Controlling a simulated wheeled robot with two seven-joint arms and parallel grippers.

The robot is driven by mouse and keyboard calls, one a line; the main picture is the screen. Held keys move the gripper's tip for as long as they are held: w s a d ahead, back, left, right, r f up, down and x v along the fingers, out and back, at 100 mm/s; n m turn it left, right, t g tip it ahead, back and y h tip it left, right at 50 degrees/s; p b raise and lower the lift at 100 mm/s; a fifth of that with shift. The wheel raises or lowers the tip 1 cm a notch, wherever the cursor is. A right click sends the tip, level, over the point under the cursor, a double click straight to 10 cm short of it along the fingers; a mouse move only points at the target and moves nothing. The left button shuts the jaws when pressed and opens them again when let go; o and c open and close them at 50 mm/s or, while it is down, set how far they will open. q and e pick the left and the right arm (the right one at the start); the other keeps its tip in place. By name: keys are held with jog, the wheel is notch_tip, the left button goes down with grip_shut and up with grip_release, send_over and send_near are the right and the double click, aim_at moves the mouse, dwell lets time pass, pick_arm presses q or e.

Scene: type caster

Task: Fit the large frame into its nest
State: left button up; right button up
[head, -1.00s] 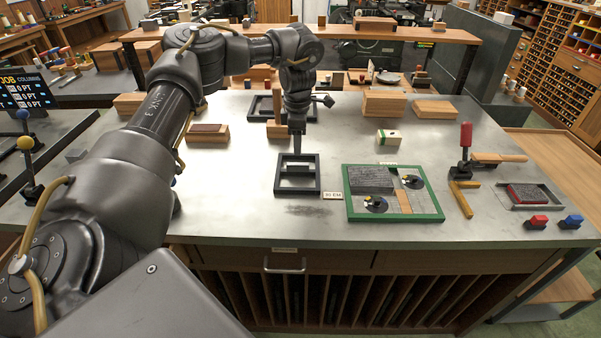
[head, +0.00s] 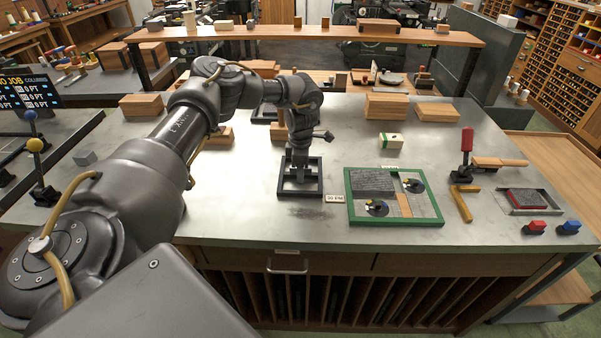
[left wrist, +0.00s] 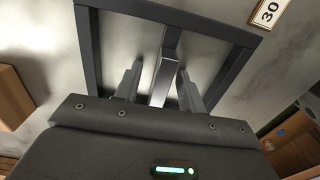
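A dark rectangular frame (head: 286,188) lies flat on the grey bench beside a small "30 EM" label (head: 335,198). It also fills the upper part of the left wrist view (left wrist: 90,50), where a raised bar (left wrist: 171,43) runs across its middle. My left gripper (head: 299,168) points down over this frame. In the left wrist view its two fingers (left wrist: 160,85) stand apart on either side of the bar, with small gaps showing. Another dark frame (head: 263,113) lies farther back, mostly hidden by my left arm. I cannot tell which piece is the nest. My right gripper is not in view.
A green-edged tray (head: 395,222) with a grey block and discs lies right of the frame. Wood blocks (head: 386,105) stand behind. A red-handled tool (head: 466,140) and an ink-pad tray (head: 528,198) are at the right.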

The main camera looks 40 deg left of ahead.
pick_arm(q)
grip_shut()
dwell(1.4)
jog(key=shift+w+r, duration=0.1)
jog(key=shift+w, duration=0.05)
